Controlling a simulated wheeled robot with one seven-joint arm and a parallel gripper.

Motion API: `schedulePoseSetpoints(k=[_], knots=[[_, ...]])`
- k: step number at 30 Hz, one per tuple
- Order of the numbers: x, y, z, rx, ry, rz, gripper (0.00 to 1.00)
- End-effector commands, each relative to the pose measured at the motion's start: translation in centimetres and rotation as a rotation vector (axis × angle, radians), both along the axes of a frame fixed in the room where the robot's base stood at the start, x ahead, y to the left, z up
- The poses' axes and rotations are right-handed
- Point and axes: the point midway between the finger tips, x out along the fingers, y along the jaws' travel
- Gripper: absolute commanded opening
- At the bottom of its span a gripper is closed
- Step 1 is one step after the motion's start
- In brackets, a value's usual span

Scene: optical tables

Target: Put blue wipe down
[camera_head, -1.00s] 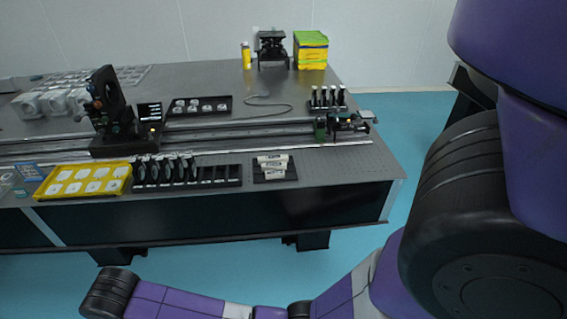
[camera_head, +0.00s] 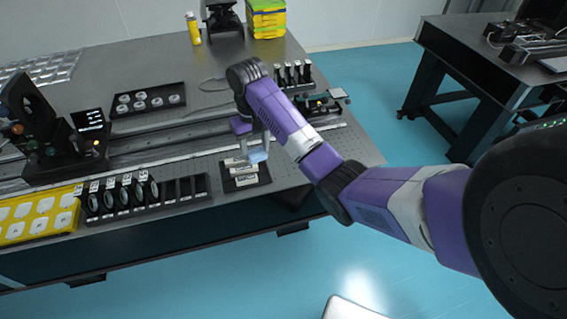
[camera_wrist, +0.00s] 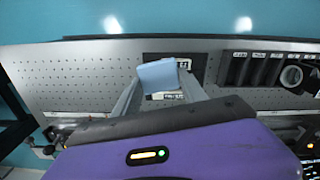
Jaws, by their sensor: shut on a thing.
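The blue wipe (camera_head: 257,157) is a small light blue sheet held at the tips of my gripper (camera_head: 250,146), above the right front part of the optical table (camera_head: 300,172). In the wrist view the wipe (camera_wrist: 158,75) is between the finger ends of my gripper (camera_wrist: 160,90). It covers part of a black tray (camera_wrist: 197,62) with white labelled tubes (camera_wrist: 166,96) in it. The same tray (camera_head: 262,184) shows below the wipe in the head view. I cannot tell whether the wipe touches the tray.
A black slotted rack (camera_head: 188,202) with round optics stands left of the tray. A yellow tray (camera_head: 40,238) is further left. A rail (camera_head: 190,130) with mounts runs behind. The perforated tabletop right of the tray is mostly clear. A second table (camera_head: 450,55) stands at back right.

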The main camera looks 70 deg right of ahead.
Motion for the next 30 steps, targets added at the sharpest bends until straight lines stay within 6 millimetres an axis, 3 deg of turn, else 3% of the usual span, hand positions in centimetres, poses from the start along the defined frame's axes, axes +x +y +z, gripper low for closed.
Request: schedulePoseSetpoints(k=[1,6,12,30], knots=[[-1.0,-2.7,1.7,-0.003,-0.001,-0.051,0.12],[-3.6,-8.2,4.6,-0.002,-0.001,-0.165,0.12],[-5.3,-10.8,5.7,-0.001,0.001,-0.223,0.12],[-5.3,-11.0,-3.7,0.001,0.000,-0.226,0.12]])
